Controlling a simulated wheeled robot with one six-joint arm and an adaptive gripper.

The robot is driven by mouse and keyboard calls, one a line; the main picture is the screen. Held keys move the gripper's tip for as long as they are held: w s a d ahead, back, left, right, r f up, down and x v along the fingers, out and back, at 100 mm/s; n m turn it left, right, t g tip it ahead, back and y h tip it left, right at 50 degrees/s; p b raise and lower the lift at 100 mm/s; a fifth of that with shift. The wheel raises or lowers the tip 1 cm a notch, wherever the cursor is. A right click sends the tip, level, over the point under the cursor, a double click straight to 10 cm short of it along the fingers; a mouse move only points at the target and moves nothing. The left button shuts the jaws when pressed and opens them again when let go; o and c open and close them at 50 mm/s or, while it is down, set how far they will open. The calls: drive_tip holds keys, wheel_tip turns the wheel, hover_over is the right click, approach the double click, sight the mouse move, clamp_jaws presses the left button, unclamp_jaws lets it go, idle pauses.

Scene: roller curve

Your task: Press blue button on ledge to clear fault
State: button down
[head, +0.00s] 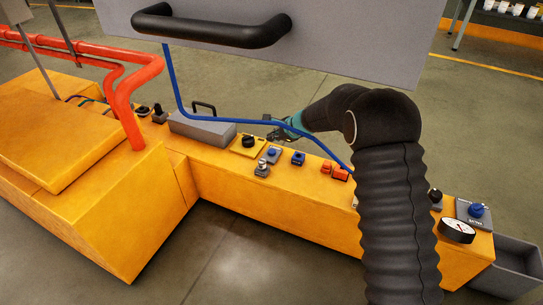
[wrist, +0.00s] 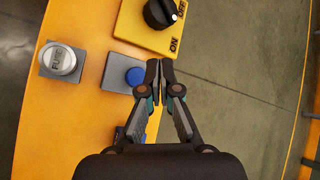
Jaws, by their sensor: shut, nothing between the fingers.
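A round blue button (wrist: 134,77) on a grey plate sits on the orange-yellow ledge (wrist: 88,110) in the wrist view. It also shows in the head view (head: 272,151), between a yellow switch plate and a dark blue switch. My gripper (wrist: 159,68) is shut and empty. Its fingertips appear just right of the blue button, over the right edge of the grey plate. I cannot tell their height or whether they touch anything. In the head view my gripper (head: 276,135) is at the ledge's far side, behind the button, partly crossed by a blue cable.
A silver FUSE knob (wrist: 62,61) and a yellow ON/OFF plate (wrist: 145,32) flank the button. A dark blue switch (head: 298,159) and orange switches (head: 340,173) stand to the right. A blue cable (head: 235,121) crosses above the ledge. A grey panel (head: 350,35) hangs in front.

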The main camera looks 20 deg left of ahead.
sight(273, 152)
drive_tip(key=shift+f+b, duration=0.6)
drive_tip(key=shift+f, duration=1.05)
drive_tip(key=shift+f, duration=0.15)
drive_tip(key=shift+f, duration=0.3)
drive_tip(key=shift+f, duration=0.45)
idle(1.0)
drive_tip(key=shift+r, duration=0.15)
drive_tip(key=shift+r+p, duration=0.6)
drive_tip(key=shift+r, duration=0.15)
drive_tip(key=shift+r+p, duration=1.8)
drive_tip(key=shift+r, duration=0.75)
